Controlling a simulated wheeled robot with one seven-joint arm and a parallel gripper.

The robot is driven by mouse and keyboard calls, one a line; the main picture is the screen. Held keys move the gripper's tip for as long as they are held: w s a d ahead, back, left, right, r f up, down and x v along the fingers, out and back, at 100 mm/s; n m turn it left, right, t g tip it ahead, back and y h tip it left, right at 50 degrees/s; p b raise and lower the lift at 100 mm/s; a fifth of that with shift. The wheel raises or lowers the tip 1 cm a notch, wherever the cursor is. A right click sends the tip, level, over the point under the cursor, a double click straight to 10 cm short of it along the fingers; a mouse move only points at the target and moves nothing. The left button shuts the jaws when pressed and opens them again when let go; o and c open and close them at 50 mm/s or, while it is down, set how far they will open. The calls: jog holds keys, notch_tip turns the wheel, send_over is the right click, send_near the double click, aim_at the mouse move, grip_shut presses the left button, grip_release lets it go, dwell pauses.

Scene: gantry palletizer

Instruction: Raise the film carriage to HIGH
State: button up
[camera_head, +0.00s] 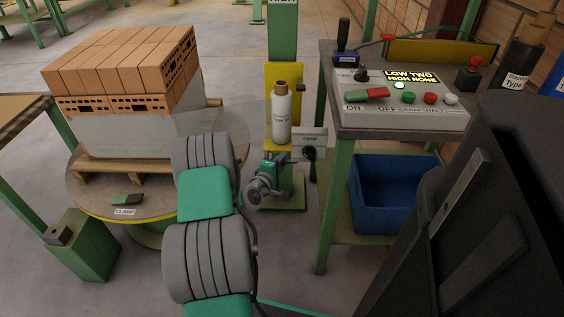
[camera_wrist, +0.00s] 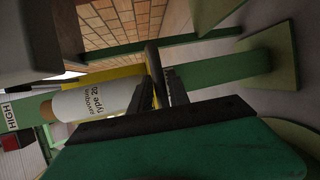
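The film carriage (camera_head: 297,78) is a yellow plate on a green mast, with a white film roll (camera_head: 281,118) standing on it. It sits below the HIGH label at the mast's top. The roll also shows in the wrist view (camera_wrist: 95,103), with the HIGH label (camera_wrist: 12,115) left of it. A small crank with a black handle (camera_head: 310,154) is low beside the mast. My gripper (camera_head: 291,158) is close to this crank. In the wrist view a dark handle (camera_wrist: 152,58) lies between my black fingers (camera_wrist: 160,92); whether they press on it is unclear.
A control panel (camera_head: 400,118) with lit text and buttons stands on a green-legged table at right, with a blue bin (camera_head: 395,190) below. A turntable (camera_head: 90,197) at left bears a pallet of bricks (camera_head: 120,70). A green post (camera_head: 85,245) stands at front left.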

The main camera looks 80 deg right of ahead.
grip_shut()
dwell(1.0)
